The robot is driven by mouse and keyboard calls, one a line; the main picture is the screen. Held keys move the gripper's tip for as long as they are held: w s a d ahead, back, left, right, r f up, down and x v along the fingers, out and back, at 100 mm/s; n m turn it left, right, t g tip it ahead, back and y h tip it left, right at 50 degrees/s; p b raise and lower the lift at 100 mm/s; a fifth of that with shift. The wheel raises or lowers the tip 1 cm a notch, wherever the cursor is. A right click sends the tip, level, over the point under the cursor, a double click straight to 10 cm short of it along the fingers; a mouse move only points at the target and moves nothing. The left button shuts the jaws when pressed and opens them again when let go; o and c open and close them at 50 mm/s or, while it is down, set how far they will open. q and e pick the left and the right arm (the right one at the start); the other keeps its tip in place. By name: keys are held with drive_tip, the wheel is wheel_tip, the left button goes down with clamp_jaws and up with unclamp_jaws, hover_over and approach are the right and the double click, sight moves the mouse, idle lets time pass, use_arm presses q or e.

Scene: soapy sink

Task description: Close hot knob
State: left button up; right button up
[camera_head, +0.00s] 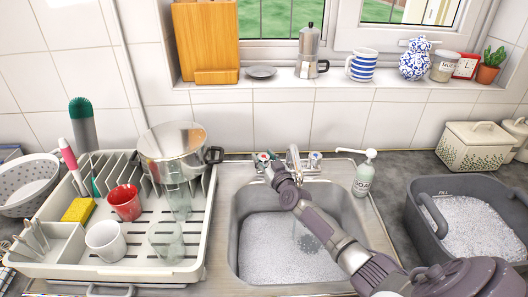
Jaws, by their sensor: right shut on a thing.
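The hot knob (262,157), with a red mark, sits at the left of the tap on the back rim of the sink. My right gripper (266,165) reaches across the sink from the lower right and is shut on the hot knob. The fingers are small in view and partly hide the knob. The tap spout (293,156) stands just right of the gripper, and the other knob (315,158) is right of the spout. My arm hides part of the spout and basin. My left gripper is out of view.
The sink (236,230) is full of suds. A dish rack (190,271) with a pot (172,146), mugs and glasses stands left. A soap bottle (364,176) stands close right of the tap. A grey tub (415,214) of suds is at the right.

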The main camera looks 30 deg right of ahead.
drive_tip(key=m+h+p, duration=0.1)
drive_tip(key=p, duration=0.1)
drive_tip(key=m+g+h+p, duration=0.1)
drive_tip(key=h, duration=0.1)
drive_tip(key=m+h+p, duration=0.1)
drive_tip(key=p, duration=0.1)
drive_tip(key=shift+a+r+h+p, duration=0.2)
drive_tip(key=shift+r+h+p, duration=0.05)
drive_tip(key=shift+h+p, duration=0.15)
drive_tip(key=shift+f+m+g+h, duration=0.1)
drive_tip(key=shift+m+g+h, duration=0.3)
drive_tip(key=shift+m, duration=0.1)
drive_tip(key=shift+f+m+g+h, duration=0.2)
drive_tip(key=shift+m+g+h, duration=0.45)
drive_tip(key=shift+h, duration=0.45)
use_arm(q)
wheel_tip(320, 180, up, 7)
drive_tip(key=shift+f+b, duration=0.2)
drive_tip(key=shift+b, duration=0.15)
use_arm(e)
drive_tip(key=shift+m+g+h, duration=1.05)
drive_tip(key=shift+m+h, duration=0.1)
drive_tip(key=shift+h, duration=0.15)
drive_tip(key=shift+d, duration=0.1)
drive_tip(key=o, duration=1.2)
drive_tip(key=shift+c, duration=0.2)
